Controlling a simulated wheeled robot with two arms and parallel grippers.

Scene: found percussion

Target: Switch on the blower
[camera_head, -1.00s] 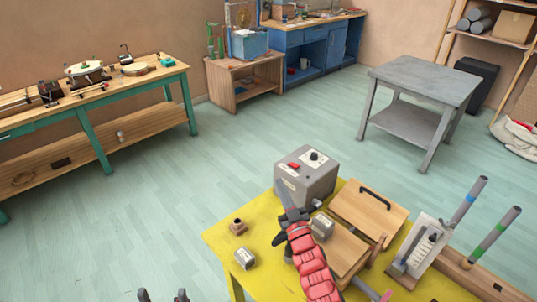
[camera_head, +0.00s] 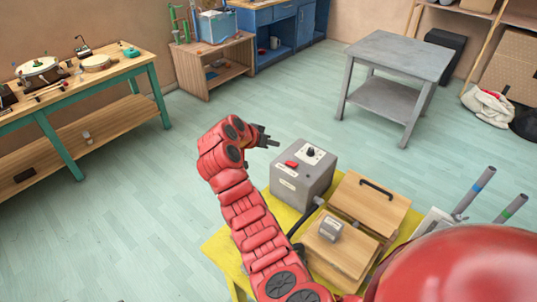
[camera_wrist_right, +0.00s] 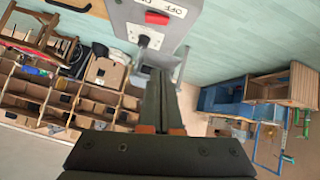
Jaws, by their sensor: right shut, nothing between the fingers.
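The blower is probably the grey box (camera_head: 303,172) on the yellow table, with a red switch (camera_head: 291,163) and a dark knob on a white plate (camera_head: 312,152) on top. The right wrist view shows its grey face (camera_wrist_right: 122,18), the red switch (camera_wrist_right: 157,18) beside an "OFF" label, and a dark lever or knob (camera_wrist_right: 143,41). My right gripper (camera_head: 272,140) is just beyond the box's upper left corner in the head view, apart from the switch in the picture. Its fingers (camera_wrist_right: 165,82) are shut and empty. My left gripper is not in view.
Wooden boxes (camera_head: 369,202) stand right of the blower, one bearing a small grey block (camera_head: 330,229). A dark hose runs by the blower's front. My red arm covers the yellow table's (camera_head: 222,250) left part. A grey table (camera_head: 400,55) stands behind, with open floor between.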

